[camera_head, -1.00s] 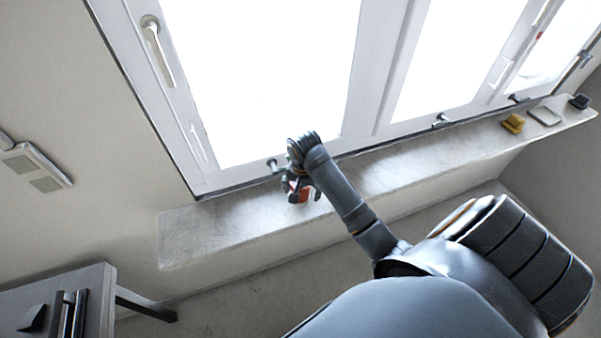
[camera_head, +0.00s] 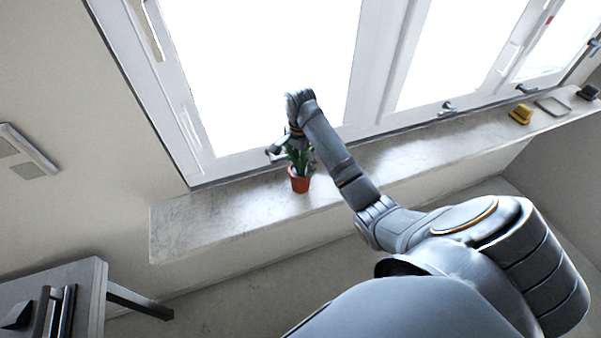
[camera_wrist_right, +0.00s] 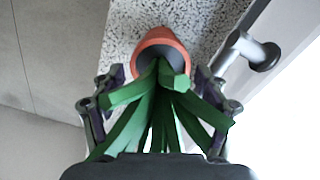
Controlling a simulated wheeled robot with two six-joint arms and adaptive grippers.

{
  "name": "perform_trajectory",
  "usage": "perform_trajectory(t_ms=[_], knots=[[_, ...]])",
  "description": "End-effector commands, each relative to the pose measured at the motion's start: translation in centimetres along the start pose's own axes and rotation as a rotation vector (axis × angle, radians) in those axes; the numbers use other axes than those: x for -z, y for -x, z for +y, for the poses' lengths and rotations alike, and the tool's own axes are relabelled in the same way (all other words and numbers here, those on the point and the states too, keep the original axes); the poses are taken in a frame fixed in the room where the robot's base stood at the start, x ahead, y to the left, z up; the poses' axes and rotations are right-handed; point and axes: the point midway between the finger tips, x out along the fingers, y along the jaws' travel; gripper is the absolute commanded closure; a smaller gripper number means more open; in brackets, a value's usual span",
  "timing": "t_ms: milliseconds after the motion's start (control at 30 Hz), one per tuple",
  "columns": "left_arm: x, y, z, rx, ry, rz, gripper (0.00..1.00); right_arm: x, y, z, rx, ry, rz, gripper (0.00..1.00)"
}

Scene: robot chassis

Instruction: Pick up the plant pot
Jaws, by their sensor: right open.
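The plant pot (camera_head: 300,184) is a small terracotta-orange pot with a green leafy plant, standing on the window sill below the window. It also shows in the right wrist view (camera_wrist_right: 162,42), with its dark inside and long green leaves reaching toward the camera. My right gripper (camera_head: 290,150) is just above the pot, at the leaves. In the right wrist view my right gripper (camera_wrist_right: 158,98) is open, its fingers spread on both sides of the leaves. The pot's rim lies beyond the fingertips. My left gripper is not in view.
The pale stone sill (camera_head: 215,213) runs along the window, with free room to the pot's left. A window handle (camera_wrist_right: 250,50) stands close to the pot. A yellow object (camera_head: 521,114) and a tray (camera_head: 552,106) sit at the far right. A grey table (camera_head: 60,295) is at lower left.

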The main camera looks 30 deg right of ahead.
Motion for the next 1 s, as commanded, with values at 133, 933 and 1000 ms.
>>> perform_trajectory(t_ms=[133,933,1000], knots=[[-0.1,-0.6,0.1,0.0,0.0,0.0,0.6,0.1,-0.6,0.0,0.0,0.0,0.001,0.25],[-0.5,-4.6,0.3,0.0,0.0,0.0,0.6,0.5,-4.9,-0.2,0.001,0.0,0.0,0.61],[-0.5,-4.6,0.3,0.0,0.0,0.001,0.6,0.5,-4.9,-0.2,0.001,0.0,0.0,0.7]])
